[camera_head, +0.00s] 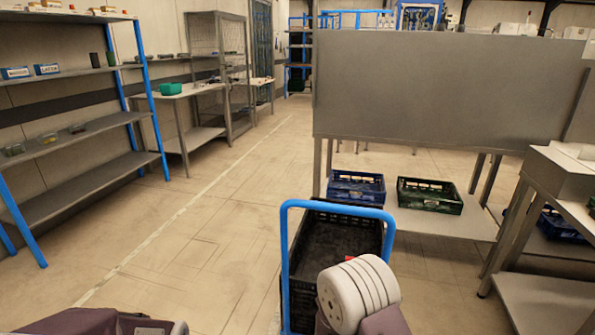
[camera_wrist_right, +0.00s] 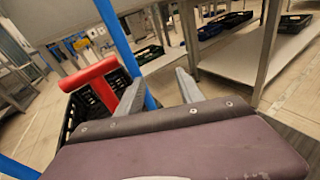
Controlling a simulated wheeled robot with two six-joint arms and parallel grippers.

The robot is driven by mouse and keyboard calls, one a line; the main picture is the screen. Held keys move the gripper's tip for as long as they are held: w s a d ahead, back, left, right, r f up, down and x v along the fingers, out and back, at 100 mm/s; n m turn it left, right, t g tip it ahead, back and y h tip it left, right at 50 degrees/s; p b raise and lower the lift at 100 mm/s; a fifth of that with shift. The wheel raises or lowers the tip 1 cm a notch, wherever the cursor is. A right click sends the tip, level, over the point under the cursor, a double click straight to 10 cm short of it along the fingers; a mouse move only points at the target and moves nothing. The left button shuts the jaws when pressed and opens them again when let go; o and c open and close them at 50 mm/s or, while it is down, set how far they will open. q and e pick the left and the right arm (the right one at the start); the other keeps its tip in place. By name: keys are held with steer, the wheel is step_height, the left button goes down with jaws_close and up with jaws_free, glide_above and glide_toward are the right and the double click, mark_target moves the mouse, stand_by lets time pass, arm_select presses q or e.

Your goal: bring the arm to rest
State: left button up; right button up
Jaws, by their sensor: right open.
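My right gripper (camera_wrist_right: 160,90) shows in the right wrist view with its two grey fingers apart. I see nothing held between them. In the head view, my right arm (camera_head: 358,295) is at the bottom centre, over the near end of a blue-handled trolley (camera_head: 338,205), and its fingers are hidden. A part of my left arm (camera_head: 100,322) shows at the bottom left edge, but its gripper is out of view. A red T-shaped thing (camera_wrist_right: 88,75) is just left of the right gripper's fingers. I cannot tell whether they touch.
A black crate (camera_head: 290,265) stands on the trolley. A blue crate (camera_head: 356,187) and a dark green crate (camera_head: 430,196) sit on a low shelf ahead. A grey bench (camera_head: 548,300) is at the right. Shelving (camera_head: 80,186) lines the left; the floor between is clear.

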steer(key=s+d+f+m+g, duration=0.1)
steer(key=s+d+m+g, duration=0.35)
steer(key=s, duration=0.25)
steer(key=s+d+m+g, duration=0.3)
steer(key=s+m+g, duration=0.2)
steer(key=s, duration=0.1)
steer(key=s+a+f+m+g+y, duration=0.3)
steer(key=s+a+f+m+y, duration=0.2)
steer(key=s+a+m+y, duration=0.55)
steer(key=w+a+r+m+t+y, duration=0.1)
steer(key=w+a+r+m+t, duration=0.1)
steer(key=w+a+m, duration=0.3)
step_height(320, 180, up, 27)
steer(key=m+p, duration=0.1)
steer(key=p, duration=2.6)
steer(key=shift+s+a, duration=0.15)
steer(key=shift+s, duration=0.15)
steer(key=shift+f+y, duration=0.1)
steer(key=shift+y, duration=0.15)
